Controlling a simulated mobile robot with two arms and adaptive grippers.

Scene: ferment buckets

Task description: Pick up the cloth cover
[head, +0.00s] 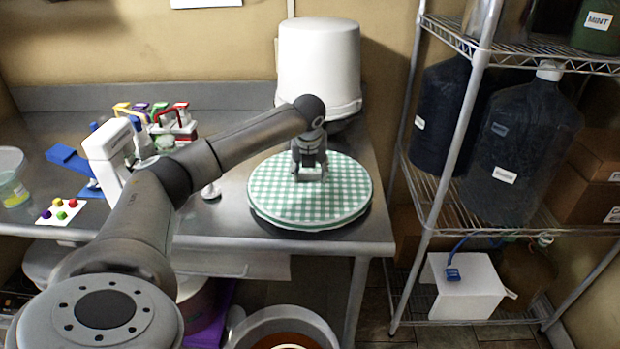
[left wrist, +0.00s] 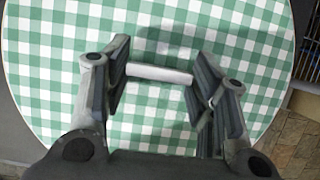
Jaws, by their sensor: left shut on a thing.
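The cloth cover (head: 275,194) is a round, green-and-white checkered piece lying on the steel table near its front right corner. My left gripper (head: 309,172) points down over its middle. In the left wrist view the cover (left wrist: 60,45) fills most of the picture, and a white bar-like handle (left wrist: 160,75) stands out from it. My left gripper's fingers (left wrist: 158,84) are at the two ends of this handle and are shut on it. What lies beneath the cover is hidden. My right gripper is not in view.
A white bucket (head: 318,65) stands behind the cover. A wire shelf (head: 440,200) with large dark jugs (head: 520,150) stands to the right. Colored clips (head: 170,125) and a white device (head: 108,155) are on the table's left. An open container (head: 240,330) is below the table.

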